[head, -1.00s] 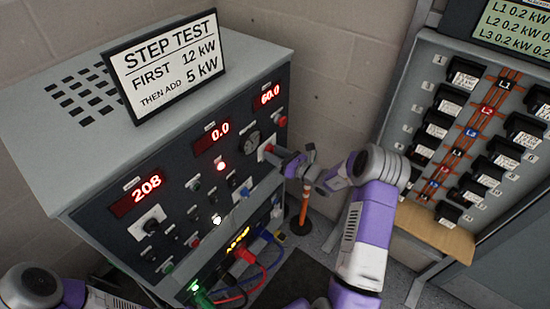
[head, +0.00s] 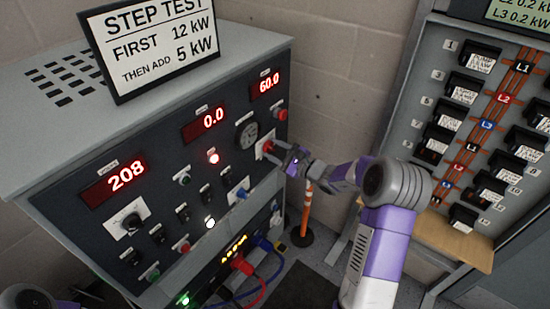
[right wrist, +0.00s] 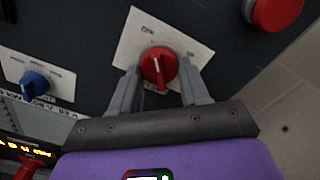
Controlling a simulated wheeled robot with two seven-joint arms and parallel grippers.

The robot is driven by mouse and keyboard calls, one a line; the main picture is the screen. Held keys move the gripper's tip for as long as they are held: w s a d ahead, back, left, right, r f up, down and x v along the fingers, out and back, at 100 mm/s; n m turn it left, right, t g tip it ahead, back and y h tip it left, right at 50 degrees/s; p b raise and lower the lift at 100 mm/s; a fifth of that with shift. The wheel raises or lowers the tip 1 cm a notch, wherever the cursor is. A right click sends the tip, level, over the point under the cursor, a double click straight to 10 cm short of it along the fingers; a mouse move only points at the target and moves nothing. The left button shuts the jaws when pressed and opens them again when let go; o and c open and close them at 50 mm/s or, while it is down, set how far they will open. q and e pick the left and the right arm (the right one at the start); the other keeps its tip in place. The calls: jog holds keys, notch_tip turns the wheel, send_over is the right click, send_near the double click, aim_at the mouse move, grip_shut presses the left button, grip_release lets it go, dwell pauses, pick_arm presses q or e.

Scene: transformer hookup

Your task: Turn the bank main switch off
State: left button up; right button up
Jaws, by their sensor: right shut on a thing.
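The bank main switch, a red rotary knob on a white plate, is on the right side of the dark panel; the knob (head: 267,146) shows just beyond my right gripper in the head view. In the right wrist view the red knob (right wrist: 158,66) sits between the two grey fingers, its pointer line running nearly straight up and down. The plate's markings (right wrist: 172,40) are too blurred to read. My right gripper (right wrist: 160,88) is shut on the knob, and it also shows in the head view (head: 277,152). My left gripper is not in view.
A red mushroom button (right wrist: 278,10) is up and right of the knob. A blue knob (right wrist: 35,84) on its own plate is to the left. Displays on the panel read 208 (head: 126,174), 0.0 and 60.0. Cables (head: 242,266) plug in below. A breaker panel (head: 405,110) stands at right.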

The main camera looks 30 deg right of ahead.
jog(key=shift+f+n+b, duration=0.1)
jog(key=shift+n+b, duration=0.7)
jog(key=shift+b, duration=0.05)
jog(key=o, duration=1)
jog(key=shift+o, duration=0.2)
jog(key=p+v, duration=0.1)
jog(key=v, duration=0.6)
jog(key=shift+s+d, duration=0.15)
jog(key=shift+s, duration=0.15)
